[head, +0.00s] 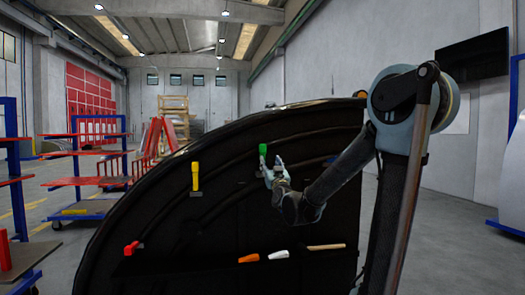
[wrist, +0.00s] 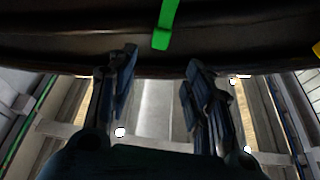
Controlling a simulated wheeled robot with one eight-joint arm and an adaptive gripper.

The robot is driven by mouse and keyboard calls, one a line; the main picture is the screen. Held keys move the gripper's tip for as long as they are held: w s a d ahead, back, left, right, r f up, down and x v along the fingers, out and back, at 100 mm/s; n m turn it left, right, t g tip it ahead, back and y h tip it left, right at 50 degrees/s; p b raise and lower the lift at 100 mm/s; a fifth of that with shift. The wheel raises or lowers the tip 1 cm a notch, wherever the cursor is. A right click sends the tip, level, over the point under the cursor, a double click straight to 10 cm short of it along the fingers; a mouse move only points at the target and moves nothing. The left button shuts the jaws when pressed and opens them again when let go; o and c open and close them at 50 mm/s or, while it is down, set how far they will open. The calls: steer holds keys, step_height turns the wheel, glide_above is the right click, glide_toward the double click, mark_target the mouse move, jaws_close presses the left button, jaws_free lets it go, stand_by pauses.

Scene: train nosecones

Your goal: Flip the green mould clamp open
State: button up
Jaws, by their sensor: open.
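The green mould clamp (head: 263,149) is on the upper part of the large black curved mould (head: 300,215). In the head view only its green end shows above my gripper; the rest is hidden behind the fingers. In the wrist view the green clamp handle (wrist: 165,22) lies against the dark mould surface, ahead of and between the fingers. My gripper (head: 271,168) is open, close to the clamp. In the wrist view the two fingers (wrist: 160,65) are spread apart with nothing between them, and the green end sits just beyond the fingertips.
A yellow clamp (head: 195,177) stands to the left and a red clamp (head: 132,248) lower left on the mould. A blue clamp is partly hidden behind my arm. Orange (head: 249,258), white (head: 278,255) and wooden-handled (head: 326,247) tools lie low on the mould. Shelving racks stand left.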

mark_target(264, 148)
steer(key=x, duration=1.6)
steer(key=shift+w+a, duration=0.1)
steer(key=shift+w, duration=0.2)
jaws_close()
steer(key=shift+a, duration=0.2)
steer(key=shift+d, duration=0.25)
